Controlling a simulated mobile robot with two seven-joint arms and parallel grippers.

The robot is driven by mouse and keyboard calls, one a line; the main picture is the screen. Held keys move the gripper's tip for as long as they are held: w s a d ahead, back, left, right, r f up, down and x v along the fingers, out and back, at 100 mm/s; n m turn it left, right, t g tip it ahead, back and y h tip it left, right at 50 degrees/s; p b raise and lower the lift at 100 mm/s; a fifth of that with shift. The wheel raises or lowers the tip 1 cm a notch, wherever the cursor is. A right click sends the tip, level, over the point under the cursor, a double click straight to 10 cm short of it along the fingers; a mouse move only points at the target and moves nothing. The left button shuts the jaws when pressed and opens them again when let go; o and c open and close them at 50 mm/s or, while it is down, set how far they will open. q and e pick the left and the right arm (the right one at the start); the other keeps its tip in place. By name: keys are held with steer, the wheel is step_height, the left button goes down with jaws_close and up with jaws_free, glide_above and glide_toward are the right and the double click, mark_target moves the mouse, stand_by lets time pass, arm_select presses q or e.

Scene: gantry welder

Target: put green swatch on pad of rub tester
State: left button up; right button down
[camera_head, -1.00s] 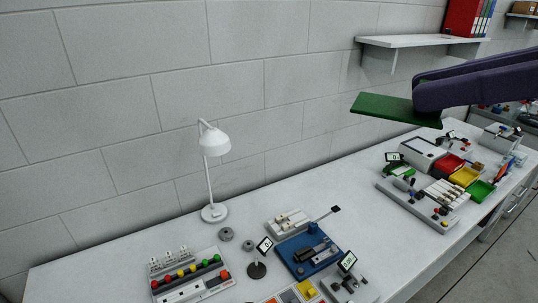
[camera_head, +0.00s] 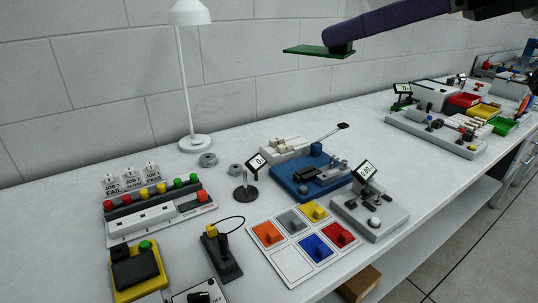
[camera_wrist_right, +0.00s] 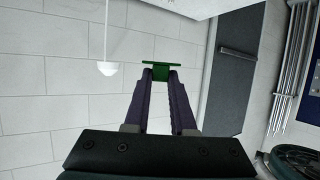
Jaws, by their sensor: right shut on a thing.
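The green swatch (camera_head: 312,50) is a thin flat plate, held high above the bench near the wall. My right gripper (camera_head: 339,47) is shut on it; the swatch also shows in the right wrist view (camera_wrist_right: 163,65) between the fingertips. A blue-based device (camera_head: 287,187), probably the rub tester, stands mid-bench with dark parts on top and a lever at its back right. I cannot make out its pad clearly. The swatch is well clear of it. My left gripper is not in view.
A white swatch board (camera_head: 290,265) holds orange, grey, yellow, blue and red swatches, with one bare square. A tall white lamp (camera_head: 185,80) stands at the back. A grey device (camera_head: 371,212) with a display is right of the blue one. Open bench lies beyond.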

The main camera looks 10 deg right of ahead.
steer(key=w+f+b, duration=0.2)
steer(key=f+b, duration=0.7)
steer(key=w+f+b, duration=0.3)
steer(key=f+b, duration=0.6)
steer(key=m+t+b, duration=0.1)
steer(key=b, duration=0.3)
glide_above(305, 267)
steer(key=shift+h, duration=0.3)
step_height(305, 267, down, 16)
step_height(305, 267, down, 4)
steer(key=shift+f+b, duration=0.1)
steer(key=shift+b, duration=0.7)
steer(key=shift+f, duration=0.1)
steer(key=c, duration=1)
jaws_free()
